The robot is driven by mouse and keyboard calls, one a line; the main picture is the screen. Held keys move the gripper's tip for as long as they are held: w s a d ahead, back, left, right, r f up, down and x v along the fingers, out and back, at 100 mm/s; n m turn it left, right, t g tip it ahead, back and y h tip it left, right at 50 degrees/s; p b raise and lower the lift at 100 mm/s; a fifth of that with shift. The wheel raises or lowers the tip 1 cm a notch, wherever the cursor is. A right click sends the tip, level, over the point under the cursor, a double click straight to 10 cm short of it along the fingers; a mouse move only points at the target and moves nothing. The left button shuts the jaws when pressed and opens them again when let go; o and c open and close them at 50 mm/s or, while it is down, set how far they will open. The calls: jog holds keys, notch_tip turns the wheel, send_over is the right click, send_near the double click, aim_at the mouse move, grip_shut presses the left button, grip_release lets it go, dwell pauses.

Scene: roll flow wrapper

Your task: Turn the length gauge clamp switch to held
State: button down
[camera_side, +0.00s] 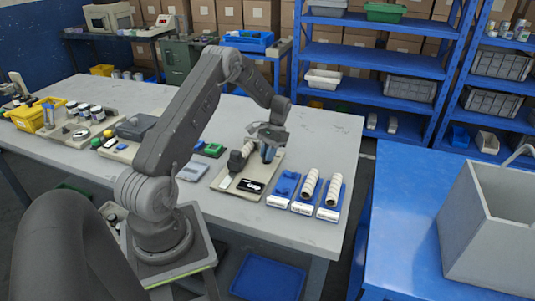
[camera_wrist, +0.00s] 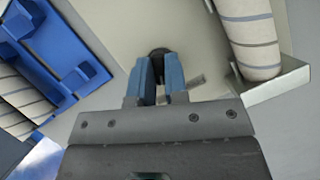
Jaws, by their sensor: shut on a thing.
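In the wrist view, my gripper (camera_wrist: 160,70) has its two blue fingers closed around a small dark knob (camera_wrist: 159,52), which appears to be the length gauge clamp switch. The knob stands on a beige base plate (camera_wrist: 120,62); its pointing direction and any markings are hidden or too small to tell. In the side view, my gripper (camera_side: 268,153) is low over the back right part of the beige plate (camera_side: 225,187). A pale banded roll (camera_wrist: 249,35) lies to the right of the fingers in the wrist view, apart from them.
Blue trays stand right of the plate, one with an empty cradle (camera_side: 285,188) and others with striped rolls (camera_side: 309,184). A black display (camera_side: 250,186) sits at the plate's front. The table's right end (camera_side: 335,135) is clear.

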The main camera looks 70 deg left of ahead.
jog(key=shift+s+d+f+m, duration=0.1)
jog(key=shift+d+f+m, duration=0.1)
jog(key=shift+m, duration=0.4)
jog(key=c, duration=1.1)
grip_release()
jog(key=shift+a, duration=0.1)
jog(key=shift+c, duration=0.2)
jog(key=shift+r, duration=0.1)
jog(key=v, duration=1.3)
jog(key=shift+w+d+r, duration=0.25)
jog(key=shift+w+r, duration=0.05)
jog(key=shift+w, duration=0.15)
